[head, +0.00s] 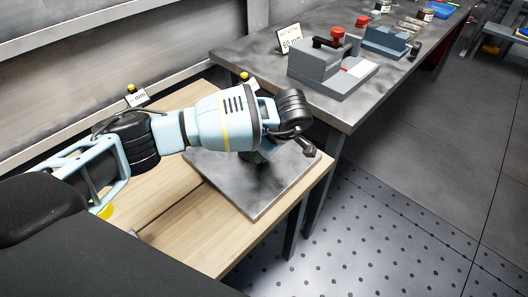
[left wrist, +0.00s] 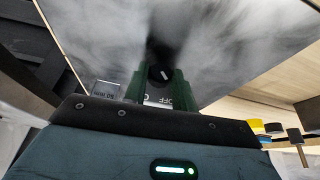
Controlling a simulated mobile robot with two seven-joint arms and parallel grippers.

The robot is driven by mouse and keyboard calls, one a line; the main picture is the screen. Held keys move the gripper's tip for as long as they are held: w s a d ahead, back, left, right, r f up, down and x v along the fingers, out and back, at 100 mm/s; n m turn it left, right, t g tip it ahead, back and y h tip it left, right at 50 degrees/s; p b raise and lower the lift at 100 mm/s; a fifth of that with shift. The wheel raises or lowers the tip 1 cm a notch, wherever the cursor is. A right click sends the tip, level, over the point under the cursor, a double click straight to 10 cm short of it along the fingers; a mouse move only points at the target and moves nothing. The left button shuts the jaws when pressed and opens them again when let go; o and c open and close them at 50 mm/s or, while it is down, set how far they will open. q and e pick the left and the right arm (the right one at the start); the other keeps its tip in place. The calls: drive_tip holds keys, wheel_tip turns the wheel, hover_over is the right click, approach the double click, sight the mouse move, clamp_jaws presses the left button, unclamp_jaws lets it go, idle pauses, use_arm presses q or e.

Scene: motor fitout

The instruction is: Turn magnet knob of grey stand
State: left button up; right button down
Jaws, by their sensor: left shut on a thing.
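In the left wrist view, a black round knob (left wrist: 160,73) with a white mark sits between the two dark green fingers of my left gripper (left wrist: 159,84). The fingers are shut on the knob. A white label with "OFF" (left wrist: 181,102) shows just below it; the rest of the lettering is covered by a finger. The grey stand is mostly hidden, by my gripper in this view and by my arm in the head view. In the head view, my left arm reaches over a grey metal plate (head: 250,197), and its fingertips are hidden. My right gripper is out of view.
The plate lies on a wooden table (head: 190,235). Behind it, a metal bench (head: 345,117) carries a grey block device (head: 318,62) with a red knob and, farther back, several smaller items. A small sign (head: 290,38) stands beside the device. The perforated floor at right is clear.

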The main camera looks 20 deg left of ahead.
use_arm(q)
drive_tip(key=g, duration=0.1)
drive_tip(key=b, duration=0.1)
drive_tip(key=g, duration=0.1)
drive_tip(key=shift+w+d+f+m+g+y+b, duration=0.1)
drive_tip(key=shift+w+f+m+g+y+b, duration=0.15)
drive_tip(key=shift+w+m+g+y+b, duration=0.05)
drive_tip(key=shift+r+g, duration=0.1)
drive_tip(key=shift+g, duration=0.2)
drive_tip(key=shift+r, duration=0.1)
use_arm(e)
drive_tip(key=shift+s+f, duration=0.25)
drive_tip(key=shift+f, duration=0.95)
use_arm(q)
drive_tip(key=o, duration=1)
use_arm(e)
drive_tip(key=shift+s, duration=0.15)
